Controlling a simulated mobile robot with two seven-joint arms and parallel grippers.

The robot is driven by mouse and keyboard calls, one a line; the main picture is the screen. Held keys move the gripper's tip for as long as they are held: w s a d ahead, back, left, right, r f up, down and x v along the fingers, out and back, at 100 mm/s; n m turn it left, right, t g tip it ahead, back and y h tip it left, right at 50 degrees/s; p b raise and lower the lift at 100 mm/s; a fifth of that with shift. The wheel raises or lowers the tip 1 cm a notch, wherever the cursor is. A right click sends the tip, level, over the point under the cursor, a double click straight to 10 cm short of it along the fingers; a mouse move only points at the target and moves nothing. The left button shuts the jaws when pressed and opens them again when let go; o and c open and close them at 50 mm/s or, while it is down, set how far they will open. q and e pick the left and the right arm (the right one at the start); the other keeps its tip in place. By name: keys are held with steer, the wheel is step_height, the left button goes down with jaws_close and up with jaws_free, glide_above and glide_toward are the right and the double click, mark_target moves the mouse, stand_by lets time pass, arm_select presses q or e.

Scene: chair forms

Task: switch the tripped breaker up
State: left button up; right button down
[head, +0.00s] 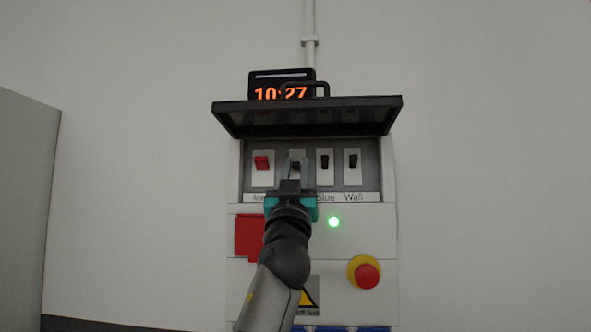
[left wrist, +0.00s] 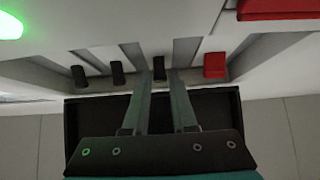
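The breaker panel (head: 382,215) is on the wall, with a row of switches under its raised dark lid (head: 310,117). A red switch (head: 261,162) is at the left, labelled "Ma…". Two black switches are at the right: the "Blue" one (head: 324,161) and the "Wall" one (head: 352,160). My left gripper (head: 293,166) is in front of the second switch from the left and mostly hides it and its label. In the left wrist view, that dark switch (left wrist: 159,75) sits between the tips of my open left fingers (left wrist: 160,88). I cannot tell whether they touch it. My right gripper is out of view.
The raised lid overhangs the switches closely. A clock (head: 281,84) reading 10:27 is above it. Below are a lit green lamp (head: 334,222), a red plate (head: 248,236) and a red emergency button (head: 366,276) on yellow. A grey cabinet (head: 25,210) stands at the left.

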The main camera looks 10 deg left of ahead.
arm_select(q)
jaws_close()
steer(key=shift+r+g+b, duration=0.15)
steer(key=shift+g+b, duration=0.25)
steer(key=shift+g, duration=0.1)
steer(key=shift+r+g, duration=0.1)
steer(key=shift+g, duration=0.3)
steer(key=shift+r+g+p, duration=0.35)
steer(key=shift+r+g, duration=0.05)
steer(key=shift+g, duration=0.6)
steer(key=shift+r+g, duration=0.2)
steer(key=shift+g, duration=0.7)
steer(key=shift+o, duration=2.2)
jaws_free()
